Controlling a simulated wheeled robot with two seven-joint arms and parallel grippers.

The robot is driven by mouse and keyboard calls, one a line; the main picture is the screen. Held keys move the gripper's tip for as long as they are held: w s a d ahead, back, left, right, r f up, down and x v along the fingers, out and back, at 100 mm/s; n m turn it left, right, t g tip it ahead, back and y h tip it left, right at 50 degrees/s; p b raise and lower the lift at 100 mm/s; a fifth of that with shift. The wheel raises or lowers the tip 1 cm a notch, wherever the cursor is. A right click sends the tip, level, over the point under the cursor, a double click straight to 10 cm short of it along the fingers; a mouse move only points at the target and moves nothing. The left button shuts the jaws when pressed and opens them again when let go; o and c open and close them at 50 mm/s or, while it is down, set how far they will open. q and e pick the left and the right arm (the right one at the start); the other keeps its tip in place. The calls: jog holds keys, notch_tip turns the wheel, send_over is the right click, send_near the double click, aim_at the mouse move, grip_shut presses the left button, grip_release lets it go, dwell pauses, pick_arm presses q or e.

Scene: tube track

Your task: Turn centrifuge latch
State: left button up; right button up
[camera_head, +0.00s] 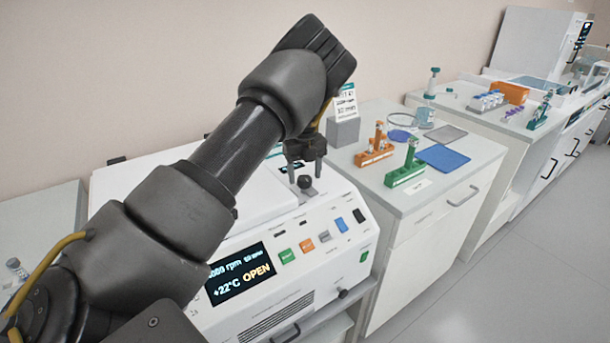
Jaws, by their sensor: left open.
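The white centrifuge (262,215) stands in front of me, with its lid down as far as I can see. Its display (240,273) reads "+22°C OPEN" with an rpm line partly covered by my arm. A round black knob (305,183), which looks like the latch, sits at the front edge of the lid. My left gripper (305,171) points down right at the knob, its two dark fingers apart on either side and slightly above it. I cannot tell whether they touch it. My right gripper is not in view.
Right of the centrifuge, a counter (440,205) holds an orange rack (374,156), a green rack (404,175) with a tube, a blue mat (443,158) and a grey block (343,131). A second dark knob (343,294) is low on the centrifuge front. My left arm hides much of the lid.

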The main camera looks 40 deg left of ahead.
pick_arm(q)
jog(key=shift+f, duration=0.7)
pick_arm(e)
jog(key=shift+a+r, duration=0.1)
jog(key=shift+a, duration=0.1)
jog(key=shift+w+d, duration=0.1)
pick_arm(q)
jog(key=shift+c, duration=0.8)
jog(key=c, duration=0.8)
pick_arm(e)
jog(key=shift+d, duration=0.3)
